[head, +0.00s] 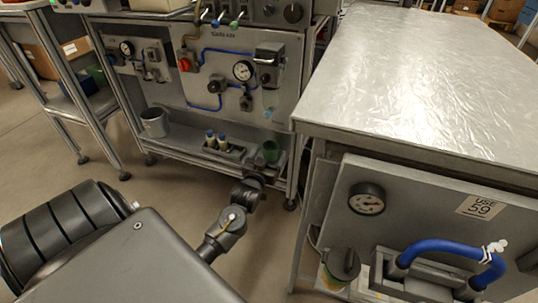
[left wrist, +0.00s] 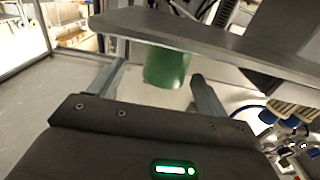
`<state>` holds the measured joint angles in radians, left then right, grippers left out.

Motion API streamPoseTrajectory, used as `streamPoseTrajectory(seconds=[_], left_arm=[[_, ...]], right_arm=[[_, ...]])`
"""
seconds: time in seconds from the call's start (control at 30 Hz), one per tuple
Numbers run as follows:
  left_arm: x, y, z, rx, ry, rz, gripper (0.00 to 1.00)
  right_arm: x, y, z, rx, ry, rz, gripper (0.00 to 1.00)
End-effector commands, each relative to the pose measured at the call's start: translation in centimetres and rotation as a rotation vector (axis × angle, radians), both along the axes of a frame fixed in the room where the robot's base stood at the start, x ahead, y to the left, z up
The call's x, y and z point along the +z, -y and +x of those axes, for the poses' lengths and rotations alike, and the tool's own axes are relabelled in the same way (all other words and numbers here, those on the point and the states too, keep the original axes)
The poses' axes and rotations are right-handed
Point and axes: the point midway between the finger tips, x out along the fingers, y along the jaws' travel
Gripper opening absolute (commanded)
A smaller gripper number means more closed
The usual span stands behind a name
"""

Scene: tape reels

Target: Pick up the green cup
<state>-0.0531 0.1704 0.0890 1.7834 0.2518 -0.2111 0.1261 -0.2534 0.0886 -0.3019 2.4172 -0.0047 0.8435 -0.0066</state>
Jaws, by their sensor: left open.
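The green cup (head: 271,151) stands on the low shelf of the workbench, near its right end, in the head view. In the left wrist view the green cup (left wrist: 167,67) shows beyond and between my fingers, its upper part cut off by a grey plate edge. My left gripper (head: 263,168) reaches to the shelf's front right, just below and near the cup in the head view. In the left wrist view its two fingers are spread apart with nothing held (left wrist: 158,72). I cannot tell the exact gap to the cup. My right gripper is not in view.
A grey container (head: 154,122) sits at the shelf's left end. A gauge panel (head: 225,75) rises behind. A metal-topped bench (head: 430,85) stands close on the right. Open floor lies at left.

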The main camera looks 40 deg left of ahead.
Motion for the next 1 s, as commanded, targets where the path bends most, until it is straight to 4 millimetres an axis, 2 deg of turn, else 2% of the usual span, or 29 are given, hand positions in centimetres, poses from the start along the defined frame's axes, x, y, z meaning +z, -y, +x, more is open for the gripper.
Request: streamPoseTrajectory(seconds=[0.23,0.3,0.43,0.6,0.83,0.87,1.0], left_arm=[[-0.1,-0.6,0.7,0.003,0.000,0.000,0.77],[0.0,-1.1,1.5,0.004,0.003,0.002,0.77],[0.1,-2.2,3.1,0.005,0.002,0.003,0.77],[0.3,-2.6,4.7,0.004,-0.001,0.000,0.77],[0.4,-2.6,4.8,0.003,-0.001,0.000,0.77],[0.4,-2.6,4.8,0.003,-0.001,0.000,0.75],[0.4,-2.7,4.8,0.004,-0.001,0.000,0.57]], right_arm=[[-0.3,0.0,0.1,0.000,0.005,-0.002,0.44],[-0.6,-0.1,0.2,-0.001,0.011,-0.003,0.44],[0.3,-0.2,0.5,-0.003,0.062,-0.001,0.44],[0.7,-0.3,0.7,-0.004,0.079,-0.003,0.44],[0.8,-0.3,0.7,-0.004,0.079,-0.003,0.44],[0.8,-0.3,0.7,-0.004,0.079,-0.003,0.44],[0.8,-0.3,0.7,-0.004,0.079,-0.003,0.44]])
